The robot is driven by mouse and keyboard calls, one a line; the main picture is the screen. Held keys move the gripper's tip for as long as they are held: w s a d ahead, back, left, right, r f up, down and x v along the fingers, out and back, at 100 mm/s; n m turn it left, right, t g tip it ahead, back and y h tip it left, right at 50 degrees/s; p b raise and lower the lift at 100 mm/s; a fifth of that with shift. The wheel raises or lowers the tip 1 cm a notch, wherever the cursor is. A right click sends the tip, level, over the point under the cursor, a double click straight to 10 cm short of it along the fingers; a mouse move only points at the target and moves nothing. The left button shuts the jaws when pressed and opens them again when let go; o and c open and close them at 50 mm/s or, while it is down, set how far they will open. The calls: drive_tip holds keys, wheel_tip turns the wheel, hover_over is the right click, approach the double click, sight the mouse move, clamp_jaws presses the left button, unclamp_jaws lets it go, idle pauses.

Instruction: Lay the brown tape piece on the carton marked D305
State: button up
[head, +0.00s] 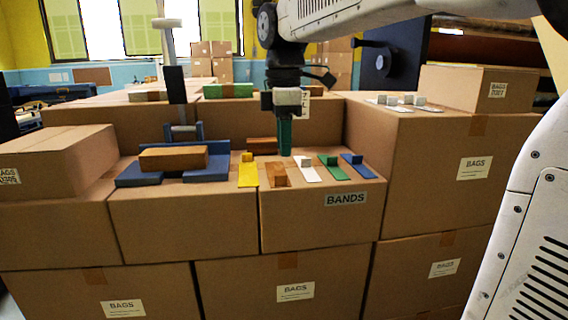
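The brown tape piece (279,175), a flat strip with a small raised block, lies on the carton marked BANDS (312,229), between a yellow and a white piece. My gripper (285,145) points down above and behind the row of pieces, with its green lower part near the back of the carton. I cannot tell whether its fingers are apart. I cannot make out a D305 mark for certain.
Yellow (247,174), white (306,171), green (333,169) and blue (358,166) pieces flank the brown one. A blue holder (138,177) with a brown block (174,158) stands left. Small pale pieces (402,102) lie on the tall right carton (425,160).

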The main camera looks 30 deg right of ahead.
wheel_tip(320, 180, up, 5)
drive_tip(key=s+f+m, duration=0.6)
drive_tip(key=s+f, duration=0.1)
drive_tip(key=s, duration=0.5)
drive_tip(key=shift+t, duration=0.3)
drive_tip(key=shift+o, duration=0.5)
drive_tip(key=s+f+m, duration=0.8)
drive_tip(key=s+f, duration=0.4)
drive_tip(key=f, duration=0.1)
wheel_tip(320, 180, up, 16)
drive_tip(key=n, duration=1.2)
hover_over(281, 185)
wheel_tip(281, 185, down, 8)
drive_tip(key=shift+r+n, duration=0.2)
drive_tip(key=shift+n, duration=0.8)
clamp_jaws()
